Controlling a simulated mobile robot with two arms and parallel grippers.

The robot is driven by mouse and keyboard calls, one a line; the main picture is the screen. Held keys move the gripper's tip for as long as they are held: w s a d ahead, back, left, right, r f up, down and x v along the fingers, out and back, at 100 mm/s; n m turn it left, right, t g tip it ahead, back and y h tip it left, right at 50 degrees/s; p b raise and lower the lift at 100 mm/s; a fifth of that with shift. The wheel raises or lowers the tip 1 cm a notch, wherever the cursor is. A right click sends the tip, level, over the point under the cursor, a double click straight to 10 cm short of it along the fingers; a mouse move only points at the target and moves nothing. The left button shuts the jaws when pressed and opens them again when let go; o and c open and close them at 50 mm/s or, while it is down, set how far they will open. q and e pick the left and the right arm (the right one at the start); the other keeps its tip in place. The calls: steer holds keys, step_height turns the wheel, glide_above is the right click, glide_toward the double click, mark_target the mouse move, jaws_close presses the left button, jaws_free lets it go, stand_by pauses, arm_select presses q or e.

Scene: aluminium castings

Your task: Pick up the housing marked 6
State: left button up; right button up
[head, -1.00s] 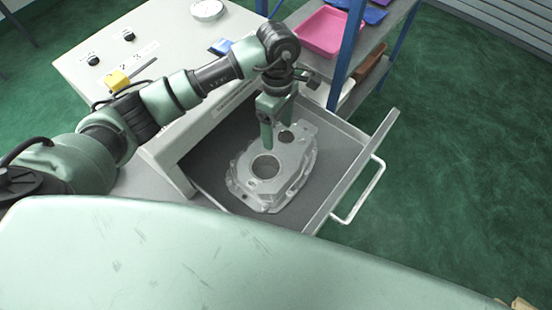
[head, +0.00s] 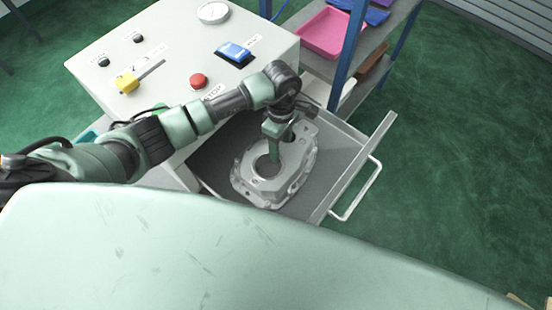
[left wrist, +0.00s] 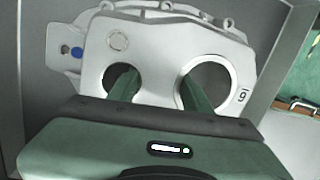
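The grey cast housing (head: 294,172) lies flat in the pulled-out drawer (head: 225,150). It has one large and one smaller round hole. In the left wrist view the housing (left wrist: 160,48) carries a mark beside the large hole that reads like an upside-down 6 with a bar. My left gripper (head: 274,152) points down at the housing. In the left wrist view its two green fingers (left wrist: 158,88) are spread, one at each hole, with the web between the holes lying between them. I cannot tell whether they touch it. My right gripper is not in view.
The drawer's front panel and handle (head: 358,190) stand to the right. A shelf with a pink tray (head: 322,32) stands behind the drawer.

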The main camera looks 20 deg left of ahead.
arm_select(q)
jaws_close()
steer(key=shift+w+r, duration=0.1)
steer(key=shift+w, duration=0.05)
steer(key=shift+r, duration=0.15)
